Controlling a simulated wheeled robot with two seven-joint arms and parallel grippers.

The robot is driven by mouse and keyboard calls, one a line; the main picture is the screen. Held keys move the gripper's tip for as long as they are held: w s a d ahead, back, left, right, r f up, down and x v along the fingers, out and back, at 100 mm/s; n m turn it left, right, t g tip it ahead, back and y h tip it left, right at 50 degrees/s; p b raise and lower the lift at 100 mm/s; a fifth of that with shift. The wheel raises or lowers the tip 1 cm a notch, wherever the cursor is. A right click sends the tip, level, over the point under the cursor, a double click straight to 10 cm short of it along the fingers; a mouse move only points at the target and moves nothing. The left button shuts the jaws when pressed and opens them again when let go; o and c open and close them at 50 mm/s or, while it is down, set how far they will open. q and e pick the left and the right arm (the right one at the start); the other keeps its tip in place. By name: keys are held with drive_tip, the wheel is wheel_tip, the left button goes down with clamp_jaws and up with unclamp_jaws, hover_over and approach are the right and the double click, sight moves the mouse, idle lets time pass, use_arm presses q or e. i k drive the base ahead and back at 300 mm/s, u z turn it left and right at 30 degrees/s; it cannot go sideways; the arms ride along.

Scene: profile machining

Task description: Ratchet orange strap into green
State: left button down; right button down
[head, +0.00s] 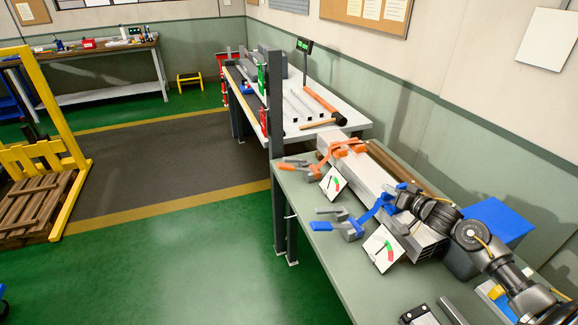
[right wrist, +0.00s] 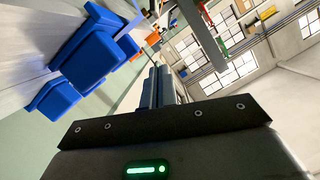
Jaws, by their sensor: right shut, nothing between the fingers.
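The orange strap (head: 345,146) crosses the pale aluminium profile (head: 350,174) on the bench, with its orange and grey ratchet handle (head: 294,164) at the bench's left edge. A white gauge card (head: 333,183) with red and green marks stands beside it; its needle is too small to read. A blue strap (head: 381,205) with a blue and grey ratchet (head: 342,222) lies nearer me, with a second gauge card (head: 383,248). My right gripper (head: 403,192) is shut and empty by the blue strap, apart from the orange ratchet. Its fingers (right wrist: 160,86) show in the right wrist view. My left gripper is out of view.
A blue bin (head: 502,218) stands behind my right arm. A brown bar (head: 395,166) lies behind the profile. A dark post (head: 276,150) rises at the bench's left edge. A further bench (head: 345,118) holds a hammer and profiles.

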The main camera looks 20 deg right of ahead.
sight(281, 165)
drive_tip(key=u, duration=0.45)
drive_tip(key=k, duration=0.55)
drive_tip(key=u, duration=0.9)
drive_tip(key=i, duration=1)
drive_tip(key=z, duration=0.9)
drive_tip(key=i, duration=0.55)
drive_tip(key=z, duration=0.45)
